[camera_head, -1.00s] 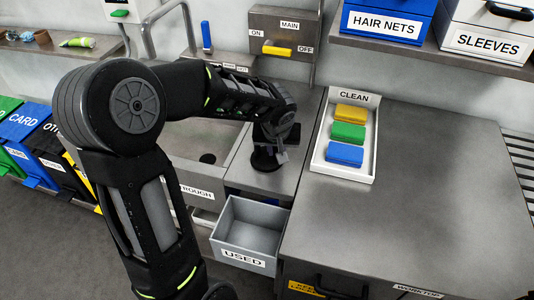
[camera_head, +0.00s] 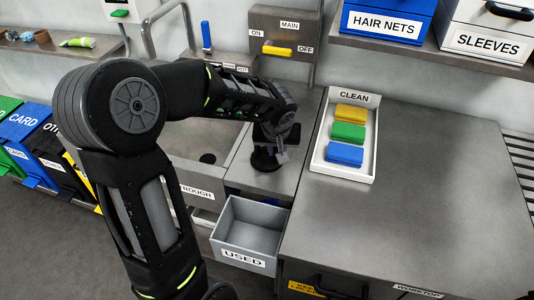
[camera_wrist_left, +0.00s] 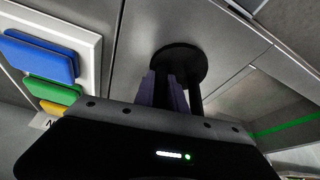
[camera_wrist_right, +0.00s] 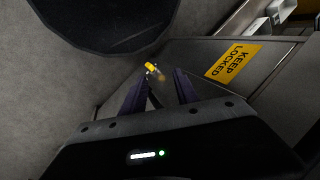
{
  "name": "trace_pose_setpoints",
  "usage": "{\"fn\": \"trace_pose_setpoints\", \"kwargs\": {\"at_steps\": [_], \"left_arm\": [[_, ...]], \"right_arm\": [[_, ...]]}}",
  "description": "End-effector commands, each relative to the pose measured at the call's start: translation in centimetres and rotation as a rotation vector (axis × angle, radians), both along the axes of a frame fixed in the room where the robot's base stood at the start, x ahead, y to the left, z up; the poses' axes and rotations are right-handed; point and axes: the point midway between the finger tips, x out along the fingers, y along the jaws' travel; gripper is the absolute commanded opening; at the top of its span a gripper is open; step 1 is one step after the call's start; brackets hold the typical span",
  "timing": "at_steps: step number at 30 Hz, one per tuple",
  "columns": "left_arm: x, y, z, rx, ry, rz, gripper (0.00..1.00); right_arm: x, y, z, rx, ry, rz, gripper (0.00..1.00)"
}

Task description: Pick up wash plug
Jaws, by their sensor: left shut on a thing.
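The wash plug is a black round disc (camera_head: 264,160) with a dark upright stem, on the grey metal counter right of the trough. In the left wrist view the plug's disc (camera_wrist_left: 184,58) lies beyond the fingertips, with the stem at the fingers. My left gripper (camera_head: 276,140) is over the plug, shut on its stem; the arm and wrist hide part of this in the head view. I cannot tell whether the disc still touches the counter. My right gripper (camera_wrist_right: 158,88) shows only in its own wrist view, with fingers apart and empty.
The trough (camera_head: 187,140) with a dark round drain hole is left of the plug. An open grey USED drawer (camera_head: 243,259) sits below in front. A white CLEAN tray (camera_head: 366,174) with yellow, green and blue blocks stands right. The worktop (camera_head: 430,200) is clear.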

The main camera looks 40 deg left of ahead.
Motion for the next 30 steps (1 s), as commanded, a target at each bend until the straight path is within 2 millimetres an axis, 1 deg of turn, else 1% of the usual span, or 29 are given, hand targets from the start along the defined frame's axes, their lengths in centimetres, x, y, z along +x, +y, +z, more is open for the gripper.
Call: {"fn": "trace_pose_setpoints", "kwargs": {"at_steps": [14, 18, 20, 23, 30], "left_arm": [[0.0, 0.0, 0.1, 0.000, -0.002, 0.000, 0.00], [0.1, 0.0, 0.5, 0.001, -0.004, 0.000, 0.00], [0.2, 0.1, 1.1, 0.002, -0.006, 0.001, 0.00], [0.1, 0.0, 2.5, 0.002, -0.007, 0.000, 0.00], [0.2, 0.0, 7.2, 0.002, -0.007, 0.000, 0.00]], "right_arm": [[0.0, 0.0, 0.0, 0.000, 0.000, 0.000, 0.36], [0.0, 0.0, 0.0, 0.000, 0.000, 0.000, 0.36], [0.0, 0.0, -0.1, 0.000, 0.000, 0.000, 0.36], [0.0, 0.0, -0.2, 0.001, -0.001, 0.000, 0.36], [0.1, 0.0, -0.7, 0.002, -0.003, 0.001, 0.36]]}}
